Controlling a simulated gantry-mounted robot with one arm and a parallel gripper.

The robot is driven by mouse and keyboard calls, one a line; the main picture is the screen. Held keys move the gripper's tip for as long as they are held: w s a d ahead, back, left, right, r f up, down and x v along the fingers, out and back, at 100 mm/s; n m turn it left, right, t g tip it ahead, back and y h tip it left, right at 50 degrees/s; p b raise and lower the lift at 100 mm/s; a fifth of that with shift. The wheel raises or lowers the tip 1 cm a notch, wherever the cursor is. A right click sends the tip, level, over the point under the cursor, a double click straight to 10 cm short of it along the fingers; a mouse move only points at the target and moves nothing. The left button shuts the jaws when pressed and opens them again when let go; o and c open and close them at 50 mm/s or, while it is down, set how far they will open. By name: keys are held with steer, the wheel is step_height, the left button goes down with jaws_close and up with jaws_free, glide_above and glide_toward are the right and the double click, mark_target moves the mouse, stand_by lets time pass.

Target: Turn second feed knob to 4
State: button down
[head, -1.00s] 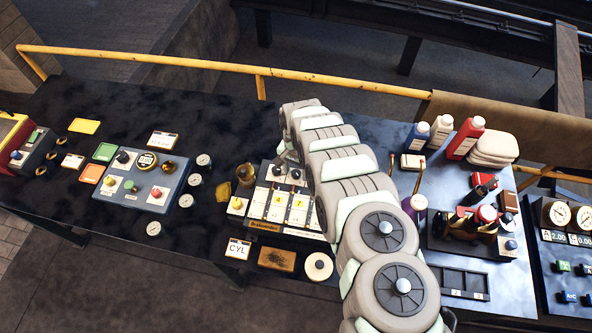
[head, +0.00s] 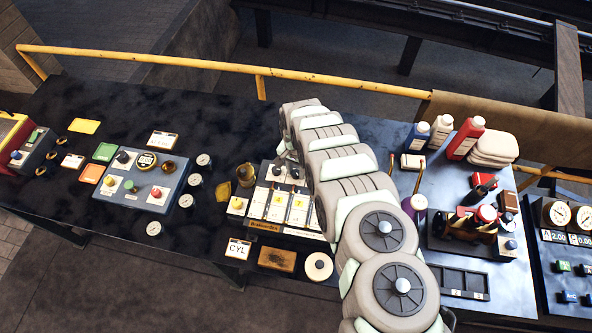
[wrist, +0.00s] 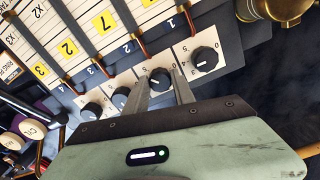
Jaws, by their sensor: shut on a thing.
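In the wrist view, a row of black feed knobs runs along the edge of a white-faced panel (wrist: 187,47) with printed scale digits. My gripper (wrist: 163,87) has its two grey fingers on either side of the second knob from the right (wrist: 160,78) and is shut on it. The knob's pointer setting is too small to read surely. The rightmost knob (wrist: 205,60) stands free beside it, and two more knobs (wrist: 122,97) sit to the left. In the head view, my arm hides part of the panel (head: 289,207) and the gripper's fingers cannot be made out.
Copper-coloured hooked rods (wrist: 143,47) rise close to the knobs. A brass fitting (wrist: 277,9) is at the top right of the wrist view. Bottles (head: 466,137) and a red-topped device (head: 486,214) stand right of my arm. The dark bench (head: 110,110) is clear at the back left.

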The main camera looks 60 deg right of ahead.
mark_target(296, 173)
steer(key=n+b, duration=0.1)
steer(key=n, duration=0.3)
steer(key=shift+n, duration=0.3)
steer(key=shift+n+b, duration=1.1)
steer(key=shift+n, duration=1.2)
steer(key=c, duration=1.1)
jaws_free()
steer(key=shift+o, duration=0.2)
steer(key=shift+r, duration=0.1)
step_height(296, 173, up, 11)
steer(key=shift+f+b, duration=0.2)
steer(key=shift+b, duration=0.15)
